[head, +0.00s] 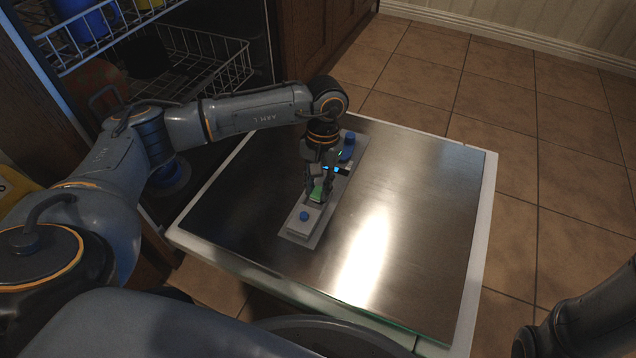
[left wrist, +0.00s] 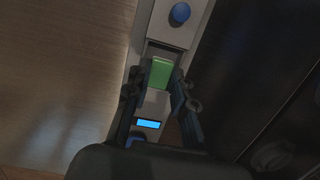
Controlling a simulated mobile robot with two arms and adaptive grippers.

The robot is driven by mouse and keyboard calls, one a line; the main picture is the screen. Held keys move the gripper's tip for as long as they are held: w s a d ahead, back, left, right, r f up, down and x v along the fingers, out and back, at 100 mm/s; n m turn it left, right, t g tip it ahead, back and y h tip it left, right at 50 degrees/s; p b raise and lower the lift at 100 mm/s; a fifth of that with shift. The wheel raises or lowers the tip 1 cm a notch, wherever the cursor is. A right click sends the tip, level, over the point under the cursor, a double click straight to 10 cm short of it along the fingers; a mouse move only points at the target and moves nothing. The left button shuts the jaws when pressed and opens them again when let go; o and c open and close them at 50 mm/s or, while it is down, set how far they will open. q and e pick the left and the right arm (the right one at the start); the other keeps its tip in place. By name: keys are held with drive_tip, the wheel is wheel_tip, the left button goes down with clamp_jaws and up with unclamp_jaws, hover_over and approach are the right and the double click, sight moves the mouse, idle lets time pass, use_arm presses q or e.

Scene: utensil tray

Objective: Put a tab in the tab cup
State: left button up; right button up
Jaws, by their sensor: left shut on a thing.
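My left gripper (head: 317,192) points down over a long grey unit (head: 300,239) on the metal surface. Its fingers are shut on a green block (head: 316,195), which looks like the tab; it also shows between the fingers in the left wrist view (left wrist: 160,74). Just ahead of the block in the wrist view is a dark recess (left wrist: 165,48), which may be the tab cup. Beyond it is a pale lid with a round blue knob (left wrist: 180,14). I cannot tell whether the block touches the recess. My right gripper is out of view.
The unit has a lit blue display (left wrist: 148,124) and a blue cap (head: 348,140) at its far end. The metal surface (head: 420,200) is clear to the right. A wire rack (head: 205,65) with dishes stands at the back left.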

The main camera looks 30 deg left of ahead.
use_arm(q)
drive_tip(key=o, duration=0.9)
wheel_tip(320, 180, up, 12)
drive_tip(key=w, duration=0.1)
drive_tip(key=shift+w, duration=0.4)
drive_tip(key=shift+f, duration=0.1)
